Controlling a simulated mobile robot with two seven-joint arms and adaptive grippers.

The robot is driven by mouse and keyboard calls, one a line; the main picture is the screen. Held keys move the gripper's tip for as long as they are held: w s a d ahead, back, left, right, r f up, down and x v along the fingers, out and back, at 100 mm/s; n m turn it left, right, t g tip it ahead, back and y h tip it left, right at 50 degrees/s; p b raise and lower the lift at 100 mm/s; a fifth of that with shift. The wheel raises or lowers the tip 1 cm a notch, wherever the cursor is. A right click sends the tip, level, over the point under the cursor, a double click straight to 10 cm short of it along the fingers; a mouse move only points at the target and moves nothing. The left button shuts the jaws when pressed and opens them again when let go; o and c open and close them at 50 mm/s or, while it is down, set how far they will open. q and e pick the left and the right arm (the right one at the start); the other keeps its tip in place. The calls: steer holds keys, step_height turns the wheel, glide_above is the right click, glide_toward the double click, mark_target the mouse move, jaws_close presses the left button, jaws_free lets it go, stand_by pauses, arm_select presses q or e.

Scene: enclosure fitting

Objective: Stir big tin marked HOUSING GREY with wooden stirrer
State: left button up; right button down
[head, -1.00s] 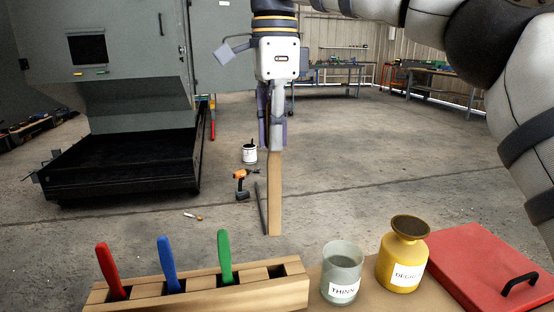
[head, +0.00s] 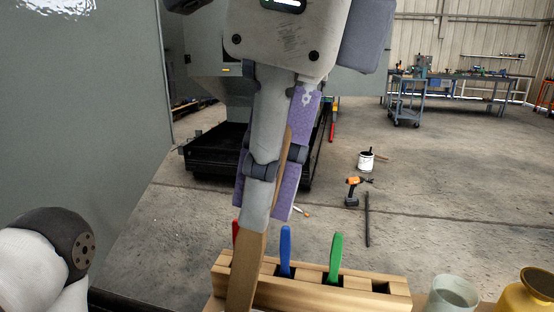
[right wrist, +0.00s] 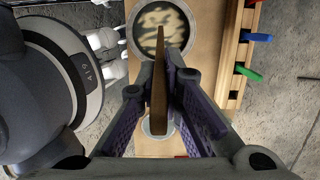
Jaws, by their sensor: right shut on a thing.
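My right gripper (head: 266,200) hangs fingers-down in the head view, shut on the flat wooden stirrer (head: 246,272). The stirrer points down in front of the left end of the tool rack; its lower end is cut off by the frame. The right wrist view shows the stirrer (right wrist: 158,80) between the purple-padded fingers (right wrist: 170,100). A big round open tin (right wrist: 162,18) with streaky pale and dark contents lies beyond it there. The stirrer's tip overlaps the tin's near part in that view; whether it is inside, I cannot tell. No tin label is readable. My left gripper is not in view.
A wooden rack (head: 310,288) with red, blue and green handles stands close by the stirrer. A pale cup (head: 452,292) and a yellow pot (head: 530,292) are to its right. A smaller pale round thing (right wrist: 154,127) shows below the stirrer. A grey panel (head: 80,110) fills the left.

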steer(key=d+x, duration=0.2)
steer(key=x, duration=1)
steer(key=shift+s+f, duration=0.2)
steer(key=shift+f, duration=0.45)
